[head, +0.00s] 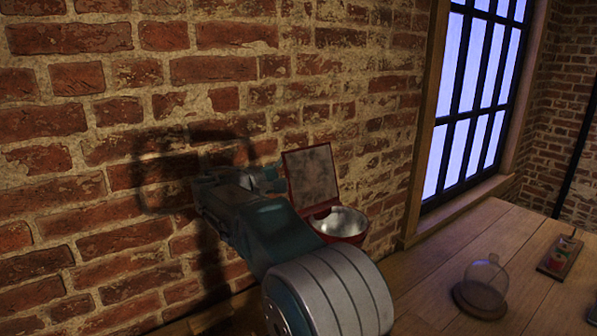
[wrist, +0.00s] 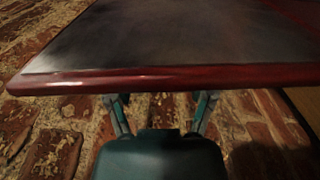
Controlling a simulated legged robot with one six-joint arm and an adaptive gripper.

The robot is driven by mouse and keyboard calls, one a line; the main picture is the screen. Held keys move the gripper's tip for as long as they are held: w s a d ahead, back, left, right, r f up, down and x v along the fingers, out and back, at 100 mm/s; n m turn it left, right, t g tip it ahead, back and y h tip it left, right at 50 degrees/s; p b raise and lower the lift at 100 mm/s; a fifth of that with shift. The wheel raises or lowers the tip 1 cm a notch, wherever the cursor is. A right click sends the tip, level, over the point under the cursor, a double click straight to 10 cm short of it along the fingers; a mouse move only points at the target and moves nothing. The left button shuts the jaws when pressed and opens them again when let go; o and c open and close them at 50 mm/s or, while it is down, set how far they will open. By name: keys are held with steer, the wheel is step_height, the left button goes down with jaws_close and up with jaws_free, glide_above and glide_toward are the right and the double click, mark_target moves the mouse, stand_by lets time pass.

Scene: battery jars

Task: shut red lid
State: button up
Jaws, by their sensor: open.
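The red lid (head: 311,176) stands raised at the back of a red container (head: 341,224) near the brick wall. Its inner face is a dull grey panel with a red rim. The container is open and shows a pale, shiny round bowl inside. In the wrist view the lid (wrist: 170,50) fills the upper part, its red edge running across the picture. My gripper (head: 268,177) is left of the lid in the head view. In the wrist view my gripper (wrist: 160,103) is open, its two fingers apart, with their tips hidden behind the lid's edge. I cannot tell whether they touch it.
A brick wall (head: 215,70) stands close behind my arm and the container. A wooden table (head: 450,260) spreads to the right, with a glass dome on a round base (head: 484,285) and a small board with items (head: 560,258). The table between container and dome is clear.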

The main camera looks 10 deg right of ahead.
steer(key=shift+w+d, duration=0.25)
steer(key=shift+d, duration=0.3)
steer(key=shift+a, duration=0.1)
jaws_close()
